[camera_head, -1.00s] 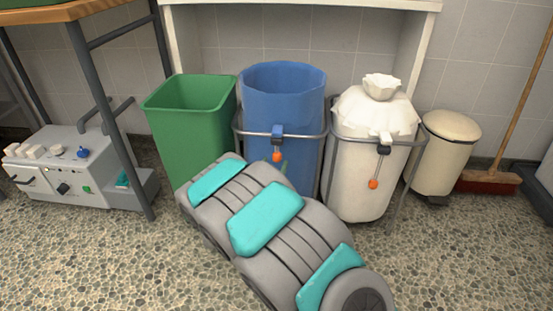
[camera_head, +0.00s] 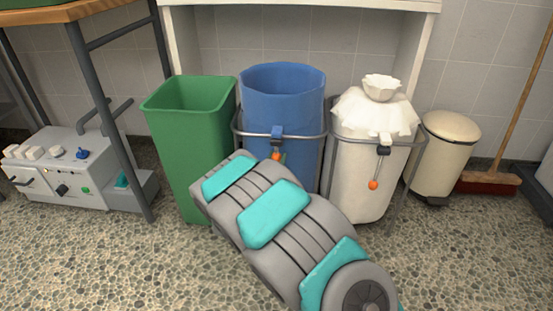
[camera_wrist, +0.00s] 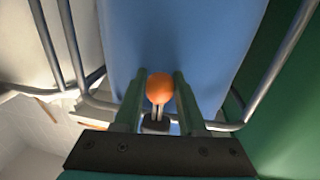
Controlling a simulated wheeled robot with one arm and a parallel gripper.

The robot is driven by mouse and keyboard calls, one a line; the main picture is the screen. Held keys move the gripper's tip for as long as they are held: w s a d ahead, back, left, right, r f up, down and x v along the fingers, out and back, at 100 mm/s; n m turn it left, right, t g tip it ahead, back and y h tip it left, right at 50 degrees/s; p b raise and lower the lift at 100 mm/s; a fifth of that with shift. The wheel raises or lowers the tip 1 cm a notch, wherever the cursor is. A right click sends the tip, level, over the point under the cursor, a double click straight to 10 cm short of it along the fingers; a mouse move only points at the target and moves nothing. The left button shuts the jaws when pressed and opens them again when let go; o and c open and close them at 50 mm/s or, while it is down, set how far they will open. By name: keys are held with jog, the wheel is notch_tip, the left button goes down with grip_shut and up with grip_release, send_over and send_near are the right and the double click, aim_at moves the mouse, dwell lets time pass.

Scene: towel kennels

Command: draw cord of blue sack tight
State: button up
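The blue sack (camera_head: 283,95) hangs open-mouthed in a metal ring stand, in the middle of the head view. A dark cord lock (camera_head: 277,131) sits at its front rim, with an orange ball (camera_head: 277,156) on the cord below. In the wrist view the orange ball (camera_wrist: 160,88) lies between the two green fingers of my gripper (camera_wrist: 160,85). Slim gaps seem to remain beside it, so the gripper looks open around it. The dark lock (camera_wrist: 156,125) shows below the ball there. In the head view my arm hides most of the gripper.
A green bin (camera_head: 190,135) stands close at left of the blue sack. A white sack (camera_head: 362,185) with a gathered top and its own orange ball (camera_head: 373,184) stands at right. Beyond are a cream pedal bin (camera_head: 440,160) and a broom (camera_head: 488,182). The front floor is clear.

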grip_shut()
dwell(0.9)
